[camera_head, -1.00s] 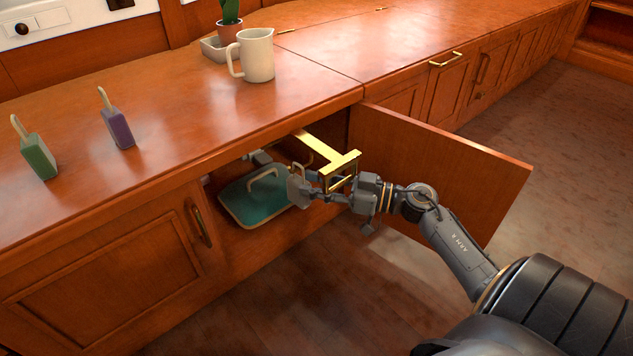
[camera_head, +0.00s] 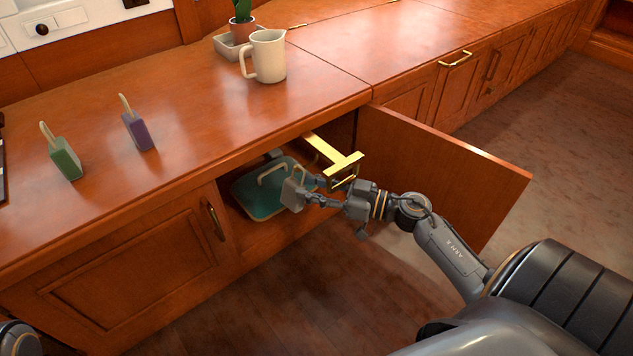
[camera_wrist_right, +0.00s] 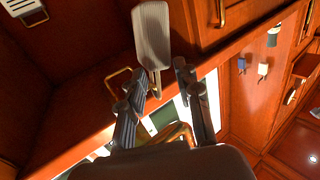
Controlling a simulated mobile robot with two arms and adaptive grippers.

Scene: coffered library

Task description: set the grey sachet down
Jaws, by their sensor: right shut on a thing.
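The grey sachet (camera_head: 293,195) is at the tips of my right gripper (camera_head: 310,190), which is shut on it in front of the open cupboard. In the right wrist view the grey sachet (camera_wrist_right: 152,35) extends beyond the fingers (camera_wrist_right: 155,92), its narrow loop end toward them. In the head view the sachet overlaps the right part of a teal tray (camera_head: 250,207) with a pale rim and handle, inside the cupboard. I cannot tell whether the sachet touches the tray. My left gripper is not in view.
The cupboard door (camera_head: 440,175) stands open to the right of my gripper. A brass T-shaped bar (camera_head: 335,156) juts out just above it. On the counter (camera_head: 200,110) stand a green sachet (camera_head: 66,160), a purple sachet (camera_head: 138,131), a white jug (camera_head: 268,58) and a potted plant (camera_head: 241,25).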

